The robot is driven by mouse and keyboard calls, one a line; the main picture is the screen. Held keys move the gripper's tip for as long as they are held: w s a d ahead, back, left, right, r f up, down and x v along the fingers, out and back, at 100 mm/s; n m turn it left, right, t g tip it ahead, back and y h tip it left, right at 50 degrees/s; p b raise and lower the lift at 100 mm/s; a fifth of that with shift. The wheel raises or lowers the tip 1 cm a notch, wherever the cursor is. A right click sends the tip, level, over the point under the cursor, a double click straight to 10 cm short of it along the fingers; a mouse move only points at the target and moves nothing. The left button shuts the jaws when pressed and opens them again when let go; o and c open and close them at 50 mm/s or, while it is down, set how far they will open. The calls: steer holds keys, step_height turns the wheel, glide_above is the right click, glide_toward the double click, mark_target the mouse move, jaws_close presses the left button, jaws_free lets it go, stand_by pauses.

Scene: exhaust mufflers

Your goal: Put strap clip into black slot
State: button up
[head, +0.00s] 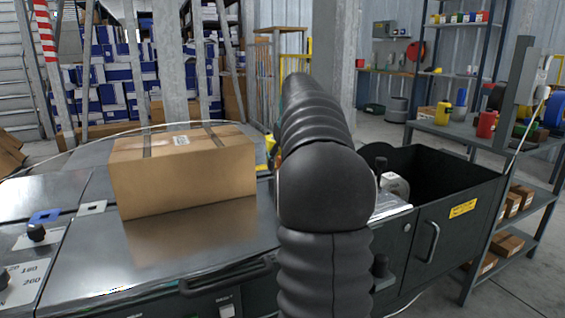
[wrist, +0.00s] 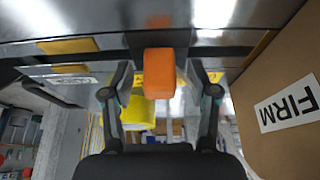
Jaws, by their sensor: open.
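My gripper (wrist: 161,92) is open in the wrist view, its two dark fingers apart. An orange block (wrist: 158,73) shows between the fingers, in front of a dark patch (wrist: 141,41) on the metal surface. I cannot tell whether the fingers touch the block, or whether the patch is the black slot. In the head view a blue piece (head: 45,216) and a pale grey piece (head: 92,208), each with a small opening, lie on the metal top at left. I cannot tell which thing is the strap clip. My black arm hides my gripper in the head view.
A cardboard box (head: 184,172) stands on the metal worktop (head: 200,235); its printed side (wrist: 288,100) is close at the right in the wrist view. A yellow part (wrist: 138,112) shows behind the orange block. An open black bin (head: 440,175) is right of my arm.

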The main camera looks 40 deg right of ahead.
steer(key=v, duration=1.2)
stand_by(0.3)
